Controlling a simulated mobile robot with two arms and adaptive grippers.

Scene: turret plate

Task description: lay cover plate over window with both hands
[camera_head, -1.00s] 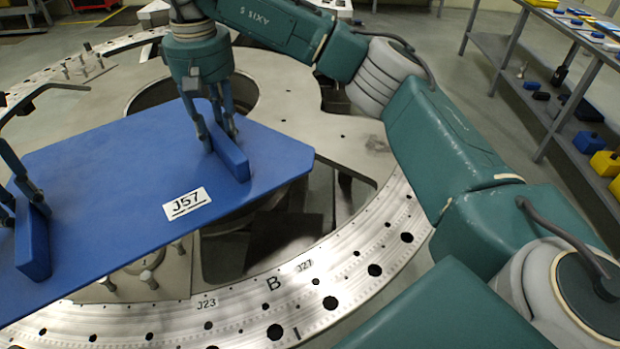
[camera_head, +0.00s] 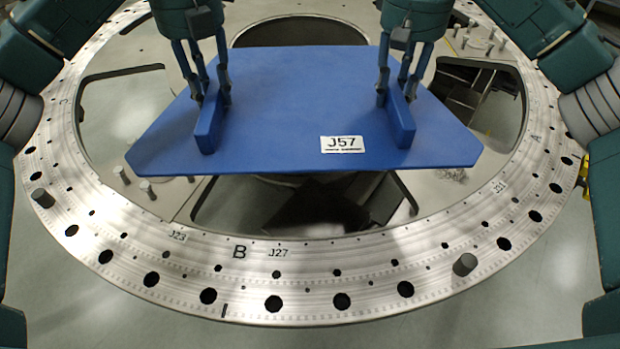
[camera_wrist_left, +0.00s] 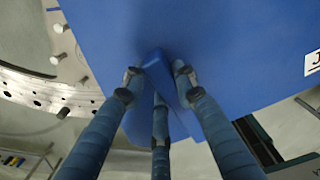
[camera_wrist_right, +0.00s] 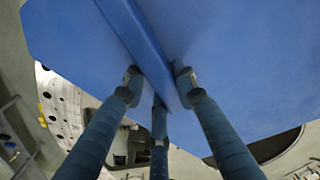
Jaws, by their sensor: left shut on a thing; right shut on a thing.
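The blue cover plate (camera_head: 285,105), marked J57, is held over the metal turret ring (camera_head: 330,265). My left gripper (camera_head: 212,98) is shut on the plate's left handle (camera_head: 206,130). My right gripper (camera_head: 396,92) is shut on its right handle (camera_head: 402,125). The left wrist view shows the left fingers around their handle (camera_wrist_left: 156,66), and the right wrist view shows the right fingers on theirs (camera_wrist_right: 140,40). The front window (camera_head: 290,203) shows below the plate's near edge. The plate hides its far part. I cannot tell the height of the gap.
Side openings lie left (camera_head: 120,110) and right (camera_head: 490,95) of the plate. A round opening (camera_head: 300,32) lies behind it. Short pegs stand on the ring, left (camera_head: 42,198) and front right (camera_head: 464,265). Small pins (camera_head: 147,188) stand near the plate's left front corner.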

